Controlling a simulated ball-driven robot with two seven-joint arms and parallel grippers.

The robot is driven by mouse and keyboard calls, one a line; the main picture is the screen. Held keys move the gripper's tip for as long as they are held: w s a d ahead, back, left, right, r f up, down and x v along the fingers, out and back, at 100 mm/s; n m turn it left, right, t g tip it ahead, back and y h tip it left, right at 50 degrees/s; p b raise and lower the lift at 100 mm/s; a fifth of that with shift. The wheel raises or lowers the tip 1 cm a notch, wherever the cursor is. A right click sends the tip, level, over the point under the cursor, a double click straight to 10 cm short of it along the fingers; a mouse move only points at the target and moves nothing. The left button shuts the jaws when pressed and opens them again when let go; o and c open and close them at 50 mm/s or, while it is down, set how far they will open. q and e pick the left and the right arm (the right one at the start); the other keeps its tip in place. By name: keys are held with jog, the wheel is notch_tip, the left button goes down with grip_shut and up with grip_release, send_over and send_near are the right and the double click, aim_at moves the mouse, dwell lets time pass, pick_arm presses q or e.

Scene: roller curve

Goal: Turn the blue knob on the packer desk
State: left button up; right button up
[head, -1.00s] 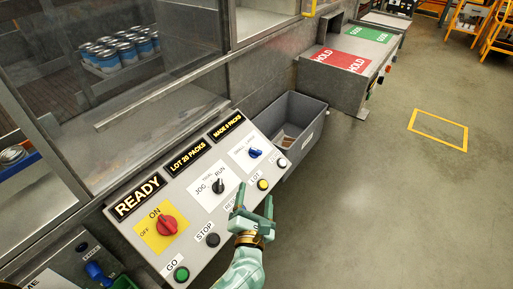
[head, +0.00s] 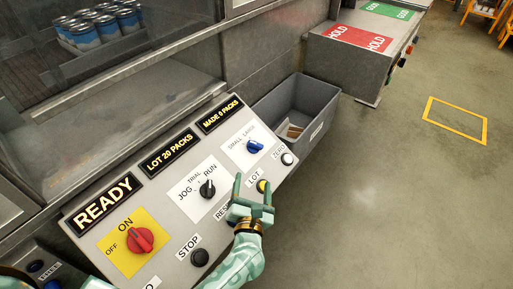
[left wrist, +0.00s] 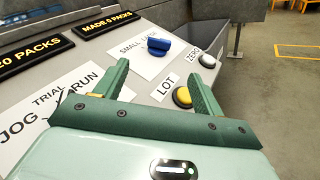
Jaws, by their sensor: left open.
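The packer desk (head: 178,222) is a sloped grey panel with lit signs reading READY, LOT 20 PACKS and MADE 0 PACKS. The blue knob (head: 254,147) sits on a white SMALL/LARGE label at the panel's upper right. It also shows in the left wrist view (left wrist: 158,46), ahead of the fingers. My left gripper (head: 254,190) is open and empty, over the lower right of the panel by the yellow LOT button (head: 263,186). It is apart from the blue knob, which lies beyond the fingertips. My right gripper is not identifiable in view.
A black JOG/RUN knob (head: 207,188), a red ON/OFF knob (head: 140,240), a black STOP button (head: 199,257) and a white ZERO button (head: 287,159) share the panel. A grey bin (head: 330,103) stands behind it.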

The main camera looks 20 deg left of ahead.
aim_at(256, 146)
pick_arm(q)
jog(key=b+x, duration=0.3)
jog(key=x, duration=1)
jog(key=shift+w, duration=0.1)
jog(key=shift+w+a+b, duration=0.1)
jog(key=shift+w+b, duration=0.2)
jog(key=shift+w, duration=0.35)
jog(key=shift+r, duration=0.1)
jog(key=c, duration=1)
